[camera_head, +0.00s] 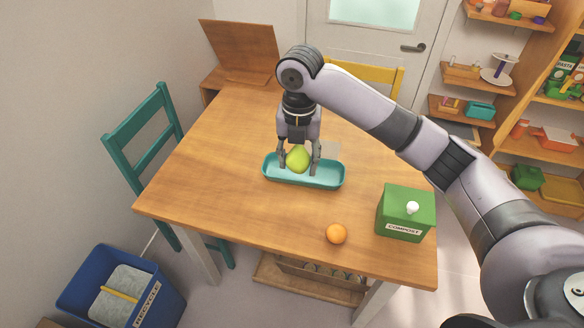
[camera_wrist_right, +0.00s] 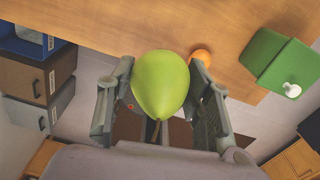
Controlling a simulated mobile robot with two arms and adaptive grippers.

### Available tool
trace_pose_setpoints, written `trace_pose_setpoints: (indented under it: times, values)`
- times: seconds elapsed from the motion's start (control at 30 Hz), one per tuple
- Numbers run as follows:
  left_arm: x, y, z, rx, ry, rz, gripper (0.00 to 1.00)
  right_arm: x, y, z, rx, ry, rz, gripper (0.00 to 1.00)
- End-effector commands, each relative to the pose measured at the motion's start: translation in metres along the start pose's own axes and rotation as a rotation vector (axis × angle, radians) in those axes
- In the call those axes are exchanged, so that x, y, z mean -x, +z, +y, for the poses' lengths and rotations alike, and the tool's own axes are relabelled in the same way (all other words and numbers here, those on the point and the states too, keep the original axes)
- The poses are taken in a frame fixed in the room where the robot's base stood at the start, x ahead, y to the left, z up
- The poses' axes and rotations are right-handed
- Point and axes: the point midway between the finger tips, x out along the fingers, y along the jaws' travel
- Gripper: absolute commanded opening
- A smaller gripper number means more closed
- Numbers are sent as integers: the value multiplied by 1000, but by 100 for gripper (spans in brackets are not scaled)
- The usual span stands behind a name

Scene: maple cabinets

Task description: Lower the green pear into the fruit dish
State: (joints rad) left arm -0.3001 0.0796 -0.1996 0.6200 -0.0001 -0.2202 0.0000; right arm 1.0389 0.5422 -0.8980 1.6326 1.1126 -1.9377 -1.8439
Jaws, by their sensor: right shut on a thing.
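The green pear (camera_head: 298,158) is held upright between the two fingers of my right gripper (camera_head: 298,165). In the head view the pear overlaps the left part of the fruit dish (camera_head: 325,177), a long shallow teal tray on the wooden table. I cannot tell whether the pear touches the dish or hangs just above it. In the right wrist view the pear (camera_wrist_right: 160,84) fills the space between the fingers (camera_wrist_right: 162,104), stem toward the camera. The dish cannot be made out there. My left gripper is not in view.
An orange (camera_head: 337,233) lies near the table's front edge. A green compost box (camera_head: 404,217) with a white knob stands at the right. The table's left side (camera_head: 200,165) is clear. Teal (camera_head: 150,135) and yellow (camera_head: 365,76) chairs stand around it.

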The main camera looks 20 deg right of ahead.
Motion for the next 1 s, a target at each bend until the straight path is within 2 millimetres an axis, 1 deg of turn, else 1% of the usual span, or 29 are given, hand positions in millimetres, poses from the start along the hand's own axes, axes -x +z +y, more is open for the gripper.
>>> trace_pose_setpoints:
  times: [0.03,0.07,0.2,0.33,0.4,0.5,0.67,0.8,0.9,1.0]
  values:
    - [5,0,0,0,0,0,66,2,10,-4,-6,-2,0,15]
    - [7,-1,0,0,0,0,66,1,15,-7,-7,-2,0,15]
    - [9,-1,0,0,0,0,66,-8,41,-17,-6,-2,0,15]
    - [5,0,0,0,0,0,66,-22,62,-26,-5,-1,1,15]
    - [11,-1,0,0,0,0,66,-28,72,-30,-5,-2,2,15]
    - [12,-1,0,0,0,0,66,-41,87,-36,-4,-2,2,15]
    - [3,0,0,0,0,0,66,-67,107,-44,-3,-1,1,15]
    - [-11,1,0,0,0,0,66,-91,124,-50,-3,0,1,15]
    - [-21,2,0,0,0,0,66,-104,134,-53,-2,1,-1,15]
    - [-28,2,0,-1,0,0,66,-113,142,-57,-1,1,-1,15]
